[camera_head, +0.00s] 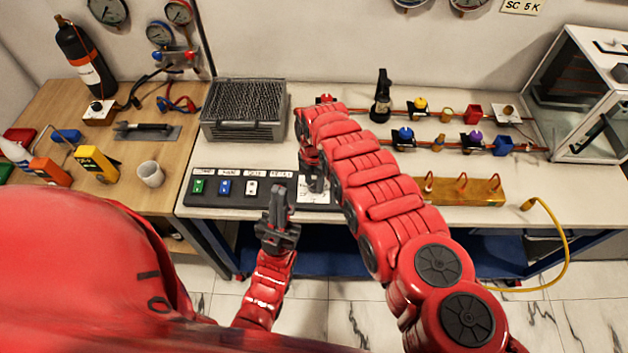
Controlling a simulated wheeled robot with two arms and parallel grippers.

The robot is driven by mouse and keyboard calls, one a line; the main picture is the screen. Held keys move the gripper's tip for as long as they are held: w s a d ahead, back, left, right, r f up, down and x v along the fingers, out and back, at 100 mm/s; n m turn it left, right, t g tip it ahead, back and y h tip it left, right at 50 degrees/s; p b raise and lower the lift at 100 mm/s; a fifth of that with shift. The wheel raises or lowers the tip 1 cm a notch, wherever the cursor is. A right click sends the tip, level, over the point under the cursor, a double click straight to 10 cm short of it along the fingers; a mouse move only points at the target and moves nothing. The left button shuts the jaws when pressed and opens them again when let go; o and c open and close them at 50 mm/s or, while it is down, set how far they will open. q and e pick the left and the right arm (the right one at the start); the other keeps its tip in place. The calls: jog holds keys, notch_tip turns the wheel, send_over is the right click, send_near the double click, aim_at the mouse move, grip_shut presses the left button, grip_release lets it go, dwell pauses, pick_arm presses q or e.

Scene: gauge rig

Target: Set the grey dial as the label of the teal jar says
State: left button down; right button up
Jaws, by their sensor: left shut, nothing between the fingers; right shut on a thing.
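My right gripper (316,186) reaches down over the right end of a black control panel (250,201). It is shut on a small dark thing at a white marked plate (309,197), which appears to be the grey dial. The arm and fingers hide most of the dial, so its setting cannot be read.
The panel carries green, blue and white switches (251,188) under labels. A grey mesh-topped box (243,110) stands behind it. A white cup (151,174) and a yellow meter (97,164) stand on the wooden bench at left. Pipes with coloured valves (420,104) and a brass block (465,190) lie at right.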

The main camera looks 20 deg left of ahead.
grip_shut()
